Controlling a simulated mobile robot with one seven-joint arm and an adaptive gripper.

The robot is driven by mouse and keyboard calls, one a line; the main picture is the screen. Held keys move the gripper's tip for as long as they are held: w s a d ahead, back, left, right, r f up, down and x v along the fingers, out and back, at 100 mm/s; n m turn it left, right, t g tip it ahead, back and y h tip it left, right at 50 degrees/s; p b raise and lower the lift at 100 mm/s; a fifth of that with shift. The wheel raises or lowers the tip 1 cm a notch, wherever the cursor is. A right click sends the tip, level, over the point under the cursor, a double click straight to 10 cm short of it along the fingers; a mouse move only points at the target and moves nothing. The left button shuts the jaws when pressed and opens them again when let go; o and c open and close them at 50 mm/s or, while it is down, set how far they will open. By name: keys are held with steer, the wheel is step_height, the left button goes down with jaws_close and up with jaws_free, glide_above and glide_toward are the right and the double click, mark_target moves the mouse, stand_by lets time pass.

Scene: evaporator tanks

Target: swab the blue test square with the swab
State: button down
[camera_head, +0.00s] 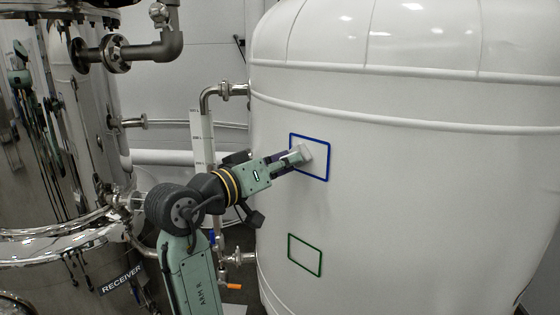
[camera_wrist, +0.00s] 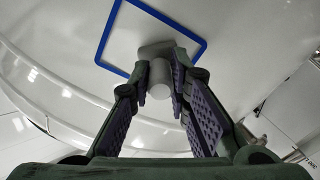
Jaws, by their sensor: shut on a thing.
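The blue test square (camera_head: 329,165) is a blue outline on the white tank wall, and it also shows in the wrist view (camera_wrist: 165,17). My gripper (camera_head: 296,158) is at the left part of the square, pointing at the wall. In the wrist view my gripper (camera_wrist: 160,90) is shut on the grey swab handle (camera_wrist: 160,78). The pale swab head (camera_head: 305,151) lies over the inside of the blue outline; it shows past the fingertips in the wrist view (camera_wrist: 155,50). I cannot tell whether the head touches the wall.
A green outlined square (camera_head: 304,255) is lower on the white tank (camera_head: 420,210). A shiny steel receiver tank (camera_head: 60,270) stands at the left. Pipes with flanges (camera_head: 205,105) run between the two tanks, close behind my arm.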

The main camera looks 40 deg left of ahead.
steer(key=shift+s+d, duration=0.1)
steer(key=shift+d, duration=2.85)
steer(key=a+p, duration=0.1)
steer(key=a, duration=0.8)
steer(key=shift+w, duration=0.3)
steer(key=s, duration=0.6)
steer(key=shift+a, duration=0.25)
steer(key=s, duration=0.3)
steer(key=shift+a+p, duration=0.2)
steer(key=shift+p, duration=0.1)
